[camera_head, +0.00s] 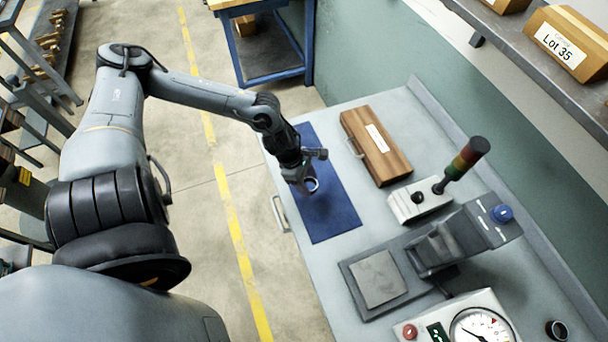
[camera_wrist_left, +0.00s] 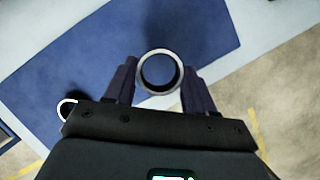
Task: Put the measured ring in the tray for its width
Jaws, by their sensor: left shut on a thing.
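A metal ring with a bright rim (camera_wrist_left: 141,72) sits between the fingertips of my left gripper (camera_wrist_left: 160,78) in the wrist view. My left gripper also shows in the head view (camera_head: 307,181), shut on the ring, over the blue mat (camera_head: 332,218). The ring's height above the mat is hard to judge. A second dark ring (camera_head: 549,326) is at the bottom right of the bench, by the dial gauge (camera_head: 458,332). No tray can be made out with certainty. My right gripper is not in view.
A wooden case (camera_head: 393,158) lies right of the mat. The bench's left edge is close to the mat. A shelf (camera_head: 560,75) overhangs the upper right.

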